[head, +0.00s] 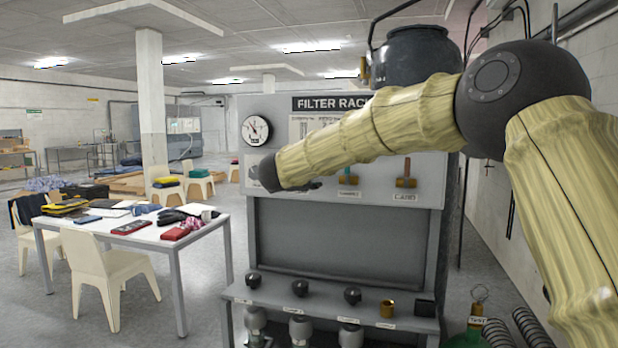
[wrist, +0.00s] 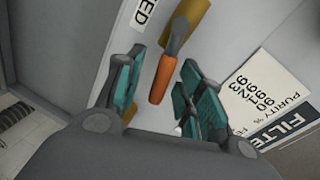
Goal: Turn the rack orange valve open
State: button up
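The orange valve handle (wrist: 158,82) shows in the wrist view as a short bar on a grey pivot, with a brass part (wrist: 190,18) above it. It is on the light panel of the filter rack (head: 345,245). My gripper (wrist: 160,62) is open, with one teal-padded finger on each side of the orange handle. Gaps show between the handle and both fingers, so I see no grip on it. In the head view my arm covers the orange valve and most of the gripper.
A gauge (head: 255,130) is at upper left. A shelf (head: 330,309) below holds dark knobs. A cluttered white table (head: 150,238) stands left.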

jog(key=v, duration=1.2)
